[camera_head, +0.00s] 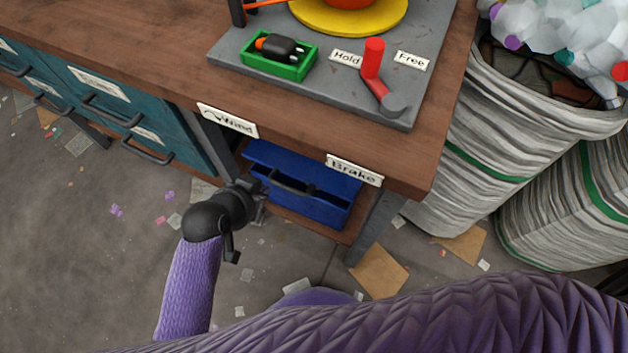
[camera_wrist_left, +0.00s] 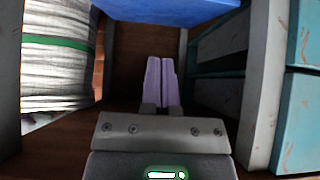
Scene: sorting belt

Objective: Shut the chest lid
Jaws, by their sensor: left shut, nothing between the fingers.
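The blue chest (camera_head: 325,208) sits on the low shelf under the wooden bench, below the "Brake" label. Its blue lid (camera_head: 318,172) shows above a dark handle and a dark gap. How far the lid stands open is hard to tell. My left gripper (camera_head: 262,194) is at the chest's front left, close to it; contact cannot be made out. In the left wrist view the purple fingers (camera_wrist_left: 162,80) are together with nothing between them. A blue surface (camera_wrist_left: 165,8), seemingly part of the chest, fills the top there. My right gripper is not in view.
Teal drawers (camera_head: 125,100) with dark handles stand left of the chest. A bench leg (camera_head: 376,226) is close on its right. Above, the bench carries a grey plate (camera_head: 235,50) with a red lever (camera_head: 373,62) and green tray (camera_head: 280,68). Striped bins (camera_head: 485,130) stand right.

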